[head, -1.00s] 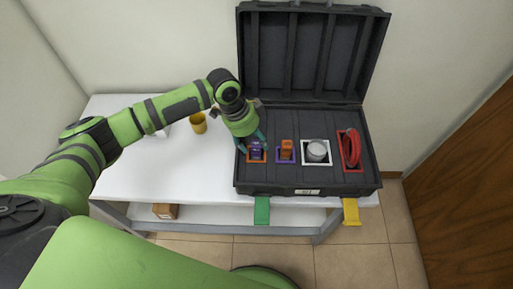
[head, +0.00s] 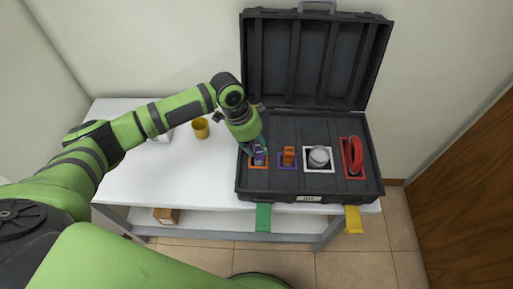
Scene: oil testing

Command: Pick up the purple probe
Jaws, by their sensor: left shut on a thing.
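The purple probe (head: 259,155) is in the leftmost slot, the one with an orange frame (head: 258,166), of the open black case on the table. My left gripper (head: 255,149) comes down over it from behind and is shut on it. The fingers partly hide the probe, and I cannot tell whether it is clear of the slot. My right gripper is not in view.
In the black case (head: 320,185) sit an orange probe (head: 288,155), a grey round piece (head: 319,157) and a red coil (head: 353,155). The case lid stands open behind.

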